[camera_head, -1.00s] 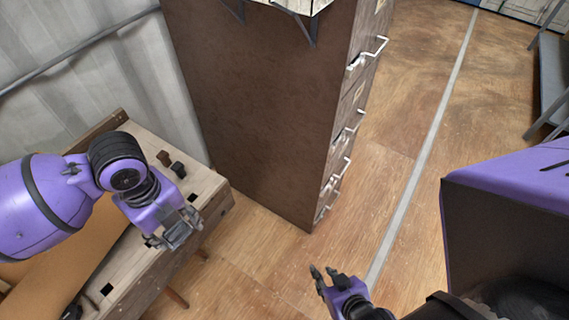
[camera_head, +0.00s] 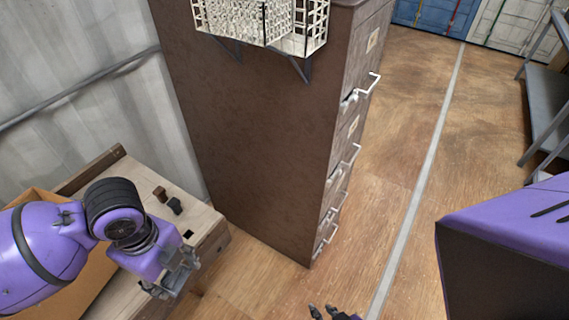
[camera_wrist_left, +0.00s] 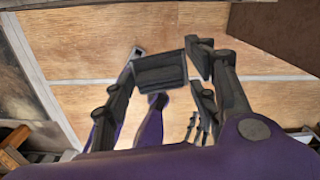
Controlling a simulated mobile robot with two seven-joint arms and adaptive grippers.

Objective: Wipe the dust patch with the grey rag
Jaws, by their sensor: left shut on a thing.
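My left gripper (camera_head: 176,275) is over the front edge of the workbench, fingers pointing down and right. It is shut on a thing. In the left wrist view, a dark grey block shape (camera_wrist_left: 160,72) shows at the fingertips; I cannot tell whether it is the grey rag or a finger pad. No cloth is clearly seen. I cannot make out a clear dust patch in either view. My right gripper (camera_head: 322,312) is at the bottom edge of the head view, mostly cut off. Its two dark fingertips are apart, with nothing seen between them.
The wooden workbench (camera_head: 203,222) stands at the left, with small dark blocks (camera_head: 168,200) on top. A tall brown filing cabinet (camera_head: 262,140) with protruding handles stands beside it, bearing a white wire basket (camera_head: 240,18). Grey shelving (camera_head: 548,100) is at right. The wooden floor (camera_head: 400,150) between is clear.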

